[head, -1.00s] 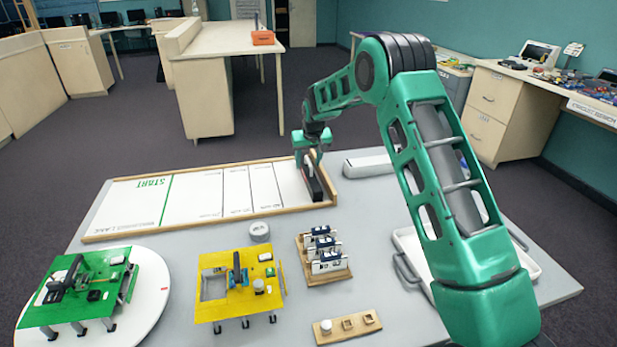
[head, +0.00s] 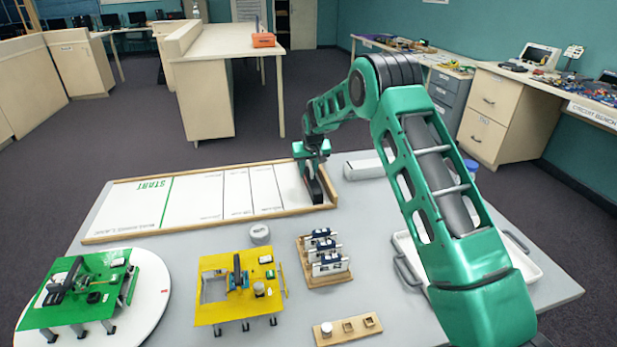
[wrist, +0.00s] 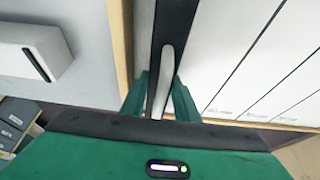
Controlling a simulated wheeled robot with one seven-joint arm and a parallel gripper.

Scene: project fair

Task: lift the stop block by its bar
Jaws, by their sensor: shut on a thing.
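The stop block (head: 316,190) is a long dark block at the right end of the white lane (head: 195,200). In the wrist view the block (wrist: 188,15) runs away from me, with its pale grey bar (wrist: 166,65) along the top. My gripper (head: 311,165) is over the far part of the block. Its green fingers (wrist: 160,100) stand on either side of the near part of the bar, shut on it. The fingers partly hide the block in the head view. I cannot tell whether its underside touches the lane.
A wooden rim (head: 333,190) edges the lane close to the block's right. A white box (head: 364,169) lies beyond that rim. A stand of small modules (head: 325,262), a yellow board (head: 215,262) and a green board (head: 75,305) stand nearer me.

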